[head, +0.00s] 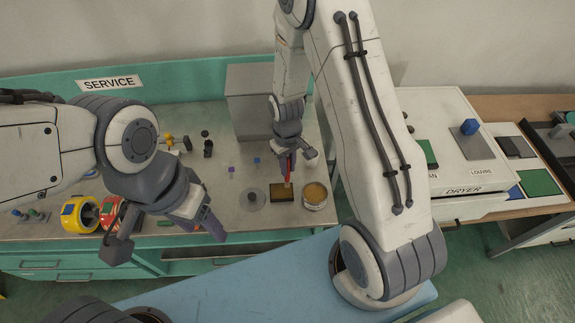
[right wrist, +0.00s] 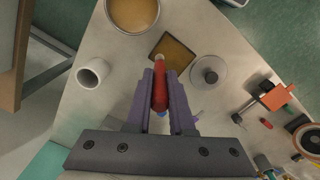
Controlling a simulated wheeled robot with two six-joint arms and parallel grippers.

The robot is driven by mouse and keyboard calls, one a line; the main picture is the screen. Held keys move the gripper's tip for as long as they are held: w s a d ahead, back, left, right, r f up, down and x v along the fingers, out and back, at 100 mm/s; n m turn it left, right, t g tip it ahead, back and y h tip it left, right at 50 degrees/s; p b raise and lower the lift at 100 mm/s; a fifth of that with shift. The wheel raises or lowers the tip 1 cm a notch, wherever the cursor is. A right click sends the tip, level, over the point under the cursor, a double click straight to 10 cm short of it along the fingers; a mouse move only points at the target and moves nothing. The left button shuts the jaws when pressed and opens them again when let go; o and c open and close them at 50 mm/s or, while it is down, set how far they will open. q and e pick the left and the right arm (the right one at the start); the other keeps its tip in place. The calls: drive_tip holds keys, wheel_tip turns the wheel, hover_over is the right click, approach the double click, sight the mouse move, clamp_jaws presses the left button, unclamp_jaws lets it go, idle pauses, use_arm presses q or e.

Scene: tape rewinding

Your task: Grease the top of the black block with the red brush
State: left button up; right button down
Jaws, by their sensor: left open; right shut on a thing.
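The black block (head: 275,199) sits on the bench, dark at its edges with a tan-brown top. It also shows in the right wrist view (right wrist: 179,46). My right gripper (head: 287,165) is shut on the red brush (right wrist: 160,88), which points down. The brush's pale tip overlaps the block's near edge in the right wrist view; I cannot tell whether it touches. A round tin (head: 315,204) with tan contents (right wrist: 133,12) stands beside the block. My left gripper (head: 168,232) is open and empty at the bench's front edge, away from the block.
A grey disc with a knob (head: 251,197) lies left of the block. A white cup (right wrist: 92,73) stands near the tin. A grey box (head: 248,100) stands behind. Yellow and red tape rolls (head: 80,214) are at the left. A white dryer (head: 460,150) is right.

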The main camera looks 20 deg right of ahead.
drive_tip(key=shift+w+a, duration=0.15)
drive_tip(key=shift+a, duration=0.35)
idle(1.2)
drive_tip(key=shift+r+p, duration=2.6)
drive_tip(key=shift+r, duration=0.4)
wheel_tip(320, 180, up, 3)
drive_tip(key=shift+p, duration=1.25)
